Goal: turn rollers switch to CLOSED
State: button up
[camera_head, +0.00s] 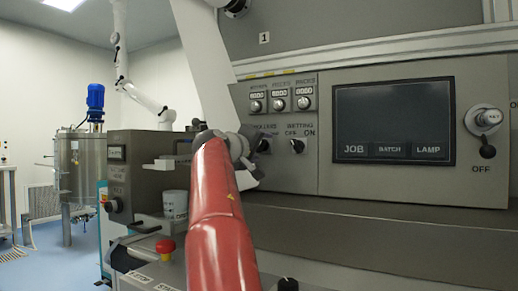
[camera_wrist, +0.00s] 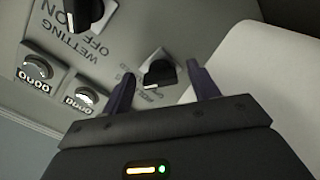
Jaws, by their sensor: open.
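The rollers switch (camera_head: 263,146) is a small black knob on the grey control panel, partly hidden behind my gripper (camera_head: 251,160) in the head view. Its label is partly covered there. In the wrist view the black knob of the rollers switch (camera_wrist: 160,73) shows on a pale base, and its lettering is too small and blurred to read. My gripper (camera_wrist: 163,88) is open, with one dark finger on each side of that knob. I see a gap between the knob and each finger. I cannot tell how deep the fingertips reach around it.
The wetting switch (camera_head: 297,146) is close on the right; it also shows in the wrist view (camera_wrist: 84,12). Counters with knobs (camera_head: 281,104) sit above. A dark screen (camera_head: 394,121) and key switch (camera_head: 486,119) are farther right. A red emergency button (camera_head: 165,246) is lower left.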

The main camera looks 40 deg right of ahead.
jog(key=b+v, duration=0.3)
jog(key=v, duration=0.4)
jog(key=shift+a, duration=0.35)
jog(key=shift+s, duration=0.1)
